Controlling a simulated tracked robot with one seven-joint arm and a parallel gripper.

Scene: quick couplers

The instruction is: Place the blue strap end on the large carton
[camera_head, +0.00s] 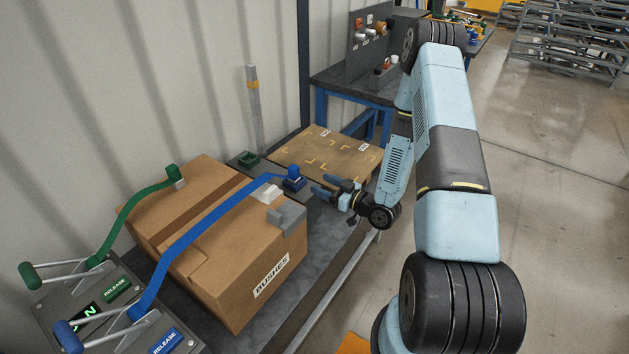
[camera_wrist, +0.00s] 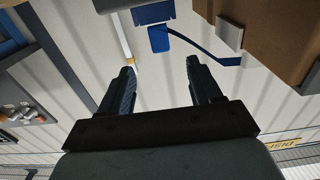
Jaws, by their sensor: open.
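The blue strap (camera_head: 205,222) runs from the blue-handled release unit across the large carton (camera_head: 225,290). Its blue end (camera_head: 293,172) is at the blue socket (camera_head: 293,184) beyond the carton's far right side and appears seated in it. In the wrist view, which looks upside down, the blue strap end (camera_wrist: 158,38) adjoins the blue socket (camera_wrist: 150,14). My gripper (camera_head: 322,185) is open and empty, just right of the socket, with its fingers pointing toward it. Both fingers (camera_wrist: 160,66) show in the wrist view, apart from the strap end.
A green strap (camera_head: 135,203) lies over the carton's left part, its green end (camera_head: 172,174) on top. A green socket (camera_head: 247,159) stands behind. Grey corner guards (camera_head: 287,217) sit on the carton's right edge.

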